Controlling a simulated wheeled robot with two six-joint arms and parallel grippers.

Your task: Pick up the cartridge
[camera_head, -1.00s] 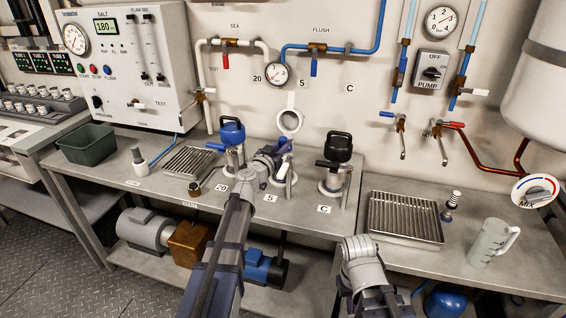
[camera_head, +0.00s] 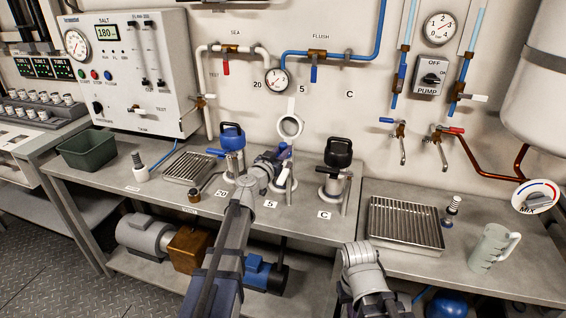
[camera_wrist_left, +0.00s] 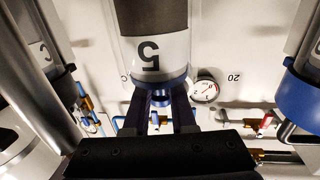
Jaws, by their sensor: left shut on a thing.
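The cartridge (camera_wrist_left: 158,45) is a clear cylinder with a dark core, a white band marked 5 and a blue end cap. In the left wrist view its marking appears upside down. My left gripper (camera_wrist_left: 161,112) is shut on the small blue knob at the cap end. In the head view my left gripper (camera_head: 284,156) is at the middle station marked 5, below a raised white ring lid. The gripper and arm hide most of the cartridge there. My right arm shows at the bottom centre, but its fingers do not show.
A blue-topped housing (camera_head: 232,140) stands to the left, a black-topped housing (camera_head: 338,155) to the right. A green bin (camera_head: 87,150), a drain tray (camera_head: 405,222) and a jug (camera_head: 493,245) rest on the benches.

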